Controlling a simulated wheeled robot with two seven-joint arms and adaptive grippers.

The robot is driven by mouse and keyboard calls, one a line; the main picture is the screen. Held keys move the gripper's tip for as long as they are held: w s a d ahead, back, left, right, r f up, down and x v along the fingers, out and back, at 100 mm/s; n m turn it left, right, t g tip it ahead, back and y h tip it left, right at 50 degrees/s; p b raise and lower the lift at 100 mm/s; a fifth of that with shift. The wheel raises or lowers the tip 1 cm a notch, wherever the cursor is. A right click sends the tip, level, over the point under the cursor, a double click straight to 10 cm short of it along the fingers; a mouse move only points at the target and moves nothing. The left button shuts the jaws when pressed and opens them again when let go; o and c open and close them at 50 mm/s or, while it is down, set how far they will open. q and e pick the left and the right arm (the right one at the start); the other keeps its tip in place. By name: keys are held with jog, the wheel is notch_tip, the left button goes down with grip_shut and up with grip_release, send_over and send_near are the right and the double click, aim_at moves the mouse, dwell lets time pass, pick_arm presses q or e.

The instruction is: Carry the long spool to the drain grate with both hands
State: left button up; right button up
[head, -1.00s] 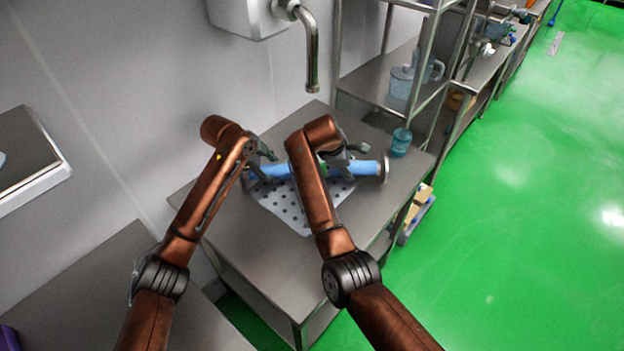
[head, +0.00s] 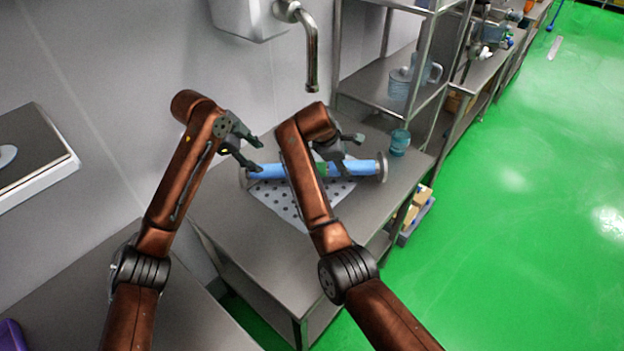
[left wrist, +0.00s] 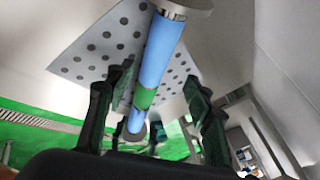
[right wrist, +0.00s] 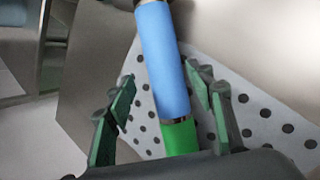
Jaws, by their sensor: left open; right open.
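The long spool (head: 268,172) has blue sleeves, a green band in the middle and round metal end flanges. It lies across the white perforated drain grate (head: 290,205) on the steel table, its right end reaching past the grate. My left gripper (head: 256,156) is open and empty, just above the spool's left part. In the left wrist view the spool (left wrist: 160,50) runs between its spread fingers. My right gripper (head: 350,157) is open over the right part, partly hidden by its arm. In the right wrist view the blue sleeve (right wrist: 162,60) shows between its open fingers.
A faucet pipe (head: 312,60) hangs from the wall unit behind the table. A blue-green jar (head: 400,141) stands on the table right of the spool. A steel shelf (head: 385,85) with a pitcher is beyond. The table's front (head: 285,265) is clear.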

pick_arm(q)
jog(key=shift+w+f, duration=0.2)
pick_arm(e)
jog(key=v, duration=0.6)
pick_arm(q)
jog(key=shift+w, duration=0.1)
pick_arm(e)
jog(key=shift+w+a, duration=0.1)
jog(key=shift+w, duration=0.15)
pick_arm(q)
jog(key=shift+d, duration=0.1)
pick_arm(e)
jog(key=shift+w, duration=0.1)
